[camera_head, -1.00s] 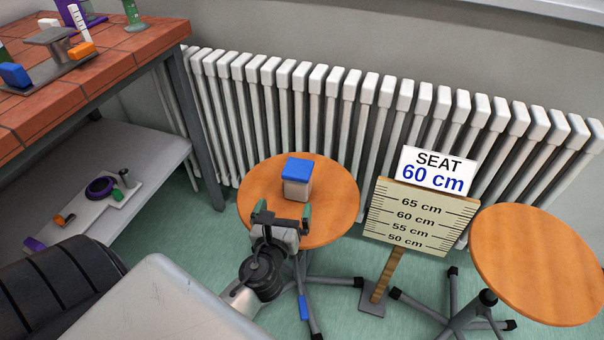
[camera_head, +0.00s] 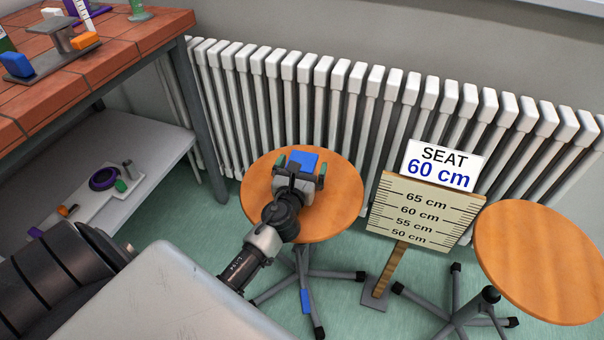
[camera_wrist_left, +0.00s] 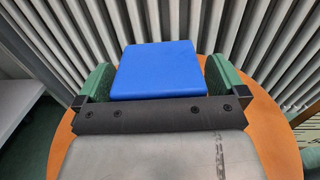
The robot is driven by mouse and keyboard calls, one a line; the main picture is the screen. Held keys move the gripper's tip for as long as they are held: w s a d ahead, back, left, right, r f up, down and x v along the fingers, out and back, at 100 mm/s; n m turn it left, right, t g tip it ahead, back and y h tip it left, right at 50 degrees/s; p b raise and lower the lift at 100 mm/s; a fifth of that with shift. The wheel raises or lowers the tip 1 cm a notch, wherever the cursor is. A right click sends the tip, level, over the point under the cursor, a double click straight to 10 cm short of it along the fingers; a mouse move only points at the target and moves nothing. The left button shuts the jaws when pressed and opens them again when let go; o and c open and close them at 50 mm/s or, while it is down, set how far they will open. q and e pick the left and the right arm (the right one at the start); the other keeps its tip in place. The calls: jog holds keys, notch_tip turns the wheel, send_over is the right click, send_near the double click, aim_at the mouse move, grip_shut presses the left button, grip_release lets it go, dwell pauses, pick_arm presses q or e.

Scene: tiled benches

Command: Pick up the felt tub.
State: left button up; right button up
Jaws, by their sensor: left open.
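The felt tub (camera_head: 304,158) has a blue lid and stands on the round wooden stool beside the radiator. Its pale body is now mostly hidden behind my gripper. The lid also fills the middle of the left wrist view (camera_wrist_left: 158,68). My left gripper (camera_head: 301,166) is open, with one green-padded finger on each side of the tub. In the wrist view a small gap shows at the left of the lid; the right finger is very near its edge. I cannot tell whether either finger touches. My right gripper is not in view.
The stool top (camera_head: 345,200) is otherwise bare. The white radiator (camera_head: 330,110) is close behind. A tiled bench (camera_head: 100,75) stands at left.

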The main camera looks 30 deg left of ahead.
pick_arm(q)
jog(key=c, duration=1.1)
jog(key=shift+r, duration=0.1)
